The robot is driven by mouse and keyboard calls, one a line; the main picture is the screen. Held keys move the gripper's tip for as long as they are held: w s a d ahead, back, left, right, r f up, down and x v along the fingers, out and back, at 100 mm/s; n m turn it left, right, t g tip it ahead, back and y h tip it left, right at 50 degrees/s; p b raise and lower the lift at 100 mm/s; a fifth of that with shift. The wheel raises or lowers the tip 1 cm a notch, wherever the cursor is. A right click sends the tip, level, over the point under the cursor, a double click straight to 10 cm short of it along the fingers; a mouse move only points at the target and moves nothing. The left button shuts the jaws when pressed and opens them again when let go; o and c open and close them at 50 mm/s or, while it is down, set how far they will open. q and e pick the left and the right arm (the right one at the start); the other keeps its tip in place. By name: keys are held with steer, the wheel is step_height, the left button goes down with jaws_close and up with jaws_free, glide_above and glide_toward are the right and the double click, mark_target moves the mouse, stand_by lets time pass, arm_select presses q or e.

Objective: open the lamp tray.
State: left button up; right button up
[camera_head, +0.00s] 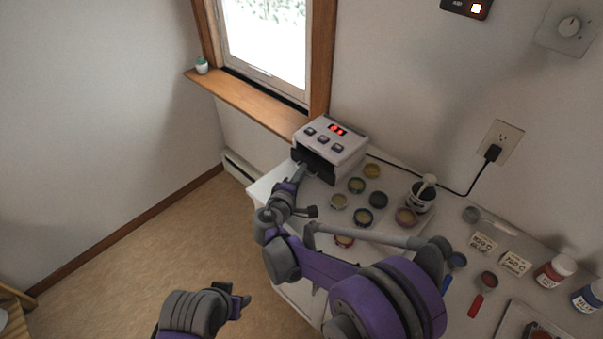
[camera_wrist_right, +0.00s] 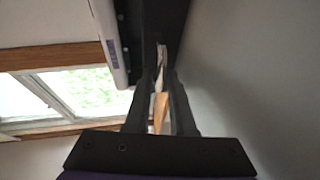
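The lamp (camera_head: 336,143) is a white box with a red display and several dark buttons on top, at the back left corner of the worktop. Its front shows a dark tray part (camera_head: 321,172) low down. My right gripper (camera_head: 301,173) is at this dark front, overlapping it. In the right wrist view its fingers (camera_wrist_right: 162,75) run close together with a narrow gap, their tips against a dark surface. Whether they grip the tray is hidden. The lamp's pale side (camera_wrist_right: 110,40) is left of them. My left gripper (camera_head: 240,301) is low over the floor, away from the worktop, its fingers unclear.
Jars (camera_head: 554,270), labels (camera_head: 483,243) and scoops (camera_head: 477,305) lie farther right. A window sill (camera_head: 245,103) is behind left. The floor (camera_head: 130,270) at left is clear.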

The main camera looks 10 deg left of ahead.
jaws_close()
stand_by(1.1)
